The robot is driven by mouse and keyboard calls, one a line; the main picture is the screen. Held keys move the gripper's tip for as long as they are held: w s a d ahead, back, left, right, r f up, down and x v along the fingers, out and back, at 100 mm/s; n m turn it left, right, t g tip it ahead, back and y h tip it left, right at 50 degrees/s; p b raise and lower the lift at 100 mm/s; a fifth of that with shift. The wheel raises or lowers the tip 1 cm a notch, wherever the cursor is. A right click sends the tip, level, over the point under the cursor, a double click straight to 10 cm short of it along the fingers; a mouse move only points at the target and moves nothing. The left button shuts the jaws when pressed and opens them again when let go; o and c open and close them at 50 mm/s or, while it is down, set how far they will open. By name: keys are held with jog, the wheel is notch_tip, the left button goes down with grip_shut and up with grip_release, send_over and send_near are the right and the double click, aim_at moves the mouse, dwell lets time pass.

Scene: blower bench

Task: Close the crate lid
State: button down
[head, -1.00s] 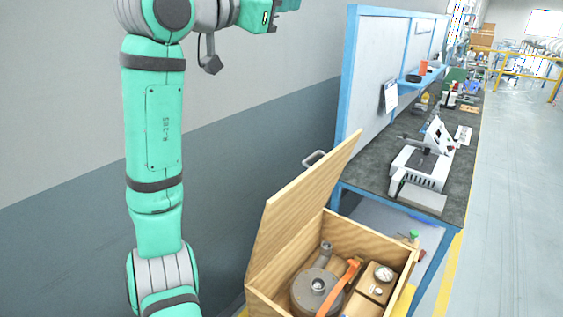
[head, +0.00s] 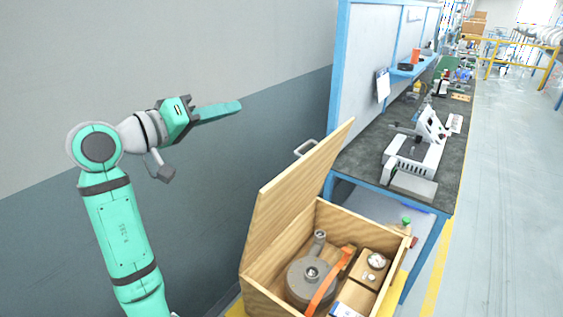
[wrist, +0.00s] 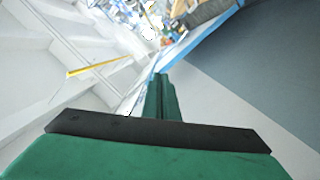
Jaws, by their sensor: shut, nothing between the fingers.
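The wooden crate (head: 366,225) stands on the floor at the lower middle of the head view. Its lid (head: 292,203) is open, tilted up and leaning a little back on the crate's left side. A metal handle (head: 305,148) shows at the lid's far upper edge. My gripper (head: 238,106) is shut and empty, in the air left of the lid and higher in the picture, pointing right. In the wrist view my shut fingers (wrist: 160,84) point away from the camera. Neither the crate nor the lid can be made out there.
Inside the crate are a grey blower (head: 308,280), an orange strap (head: 328,283) and a gauge box (head: 372,268). A blue-framed workbench (head: 365,160) with equipment stands behind the crate. A grey wall (head: 150,50) is behind my arm. The aisle (head: 500,190) on the right is clear.

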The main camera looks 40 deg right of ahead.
notch_tip(320, 180, down, 13)
jog(key=s+a+n+g, duration=0.1)
jog(key=s+n+g, duration=0.1)
jog(key=n, duration=0.3)
jog(key=s+d, duration=0.1)
jog(key=d, duration=0.2)
jog(key=s+d+f, duration=0.1)
jog(key=d, duration=0.3)
jog(key=s+d+f, duration=0.1)
jog(key=d, duration=0.2)
jog(key=shift+s+d, duration=0.3)
jog(key=shift+s, duration=0.05)
